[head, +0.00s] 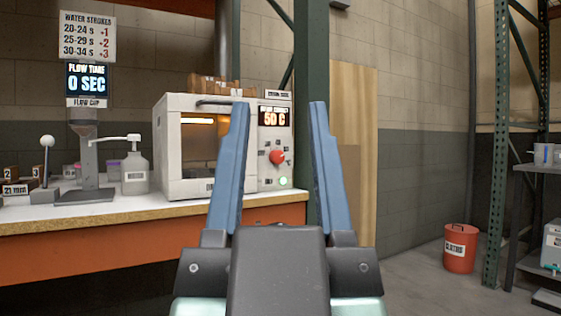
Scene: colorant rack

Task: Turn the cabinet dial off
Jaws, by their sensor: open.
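The cabinet (175,185) is a white box with a glass door and a warm light inside, standing on the bench at the left of centre. Its red dial (277,157) is on the control panel on its right side, under a display that reads 50 C. A green light (283,182) glows below the dial. My gripper (279,105) is open and empty, its two blue fingers pointing up and forward. The dial shows between the fingers in the picture; the gripper looks nearer to me than the panel and does not visibly touch it. The left finger hides part of the cabinet front.
The bench (120,220) also bears a flow cup stand (86,160), a pump bottle (134,170) and a lever (46,160). A green post (312,60) rises just right of the cabinet. A red bucket (459,250) stands on the floor at right. Open floor lies between.

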